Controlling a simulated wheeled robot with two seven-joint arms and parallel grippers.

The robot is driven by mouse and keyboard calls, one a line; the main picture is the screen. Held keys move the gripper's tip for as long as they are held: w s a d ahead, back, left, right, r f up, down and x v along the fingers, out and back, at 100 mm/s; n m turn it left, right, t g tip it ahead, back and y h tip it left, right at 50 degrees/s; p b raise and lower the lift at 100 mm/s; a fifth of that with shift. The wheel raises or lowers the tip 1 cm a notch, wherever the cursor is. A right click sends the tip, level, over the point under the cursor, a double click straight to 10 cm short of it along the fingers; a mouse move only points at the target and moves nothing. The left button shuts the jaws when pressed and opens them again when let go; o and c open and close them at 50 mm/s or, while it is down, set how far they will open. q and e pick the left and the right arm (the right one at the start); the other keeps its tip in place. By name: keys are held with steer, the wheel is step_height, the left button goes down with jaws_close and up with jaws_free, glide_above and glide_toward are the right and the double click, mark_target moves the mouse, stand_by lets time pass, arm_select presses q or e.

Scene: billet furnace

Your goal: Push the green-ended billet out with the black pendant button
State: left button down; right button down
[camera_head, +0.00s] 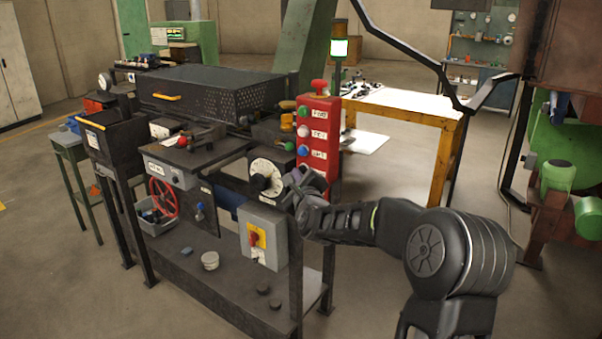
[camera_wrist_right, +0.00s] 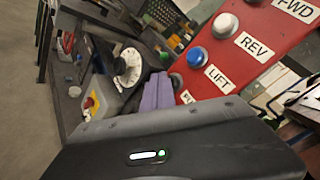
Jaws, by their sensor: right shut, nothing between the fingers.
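The red pendant box (camera_head: 320,115) stands upright at the right end of the furnace bench, with green, white and blue buttons running down its face. The pendant also shows large in the right wrist view (camera_wrist_right: 275,45), with labels FWD, REV and LIFT. A lowest button (camera_wrist_right: 177,80) is partly hidden, its label cut off to "PU". My right gripper (camera_head: 293,184) is shut and empty, close to the lower end of the pendant. Its fingers (camera_wrist_right: 157,92) are beside that lowest button; I cannot tell whether they touch. I cannot clearly make out a green-ended billet. My left gripper is out of view.
The black furnace box (camera_head: 212,90) is on the bench at the back. A white dial (camera_head: 265,177) and a grey switch box (camera_head: 263,238) are close to my right gripper. A yellow-legged table (camera_head: 455,150) stands behind.

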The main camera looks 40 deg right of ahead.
steer(key=shift+s+a, duration=0.1)
steer(key=shift+a, duration=0.45)
steer(key=a, duration=0.2)
steer(key=s+a+b, duration=0.1)
steer(key=a, duration=0.1)
steer(key=shift+s+a, duration=0.2)
steer(key=shift+a, duration=0.1)
stand_by(2.8)
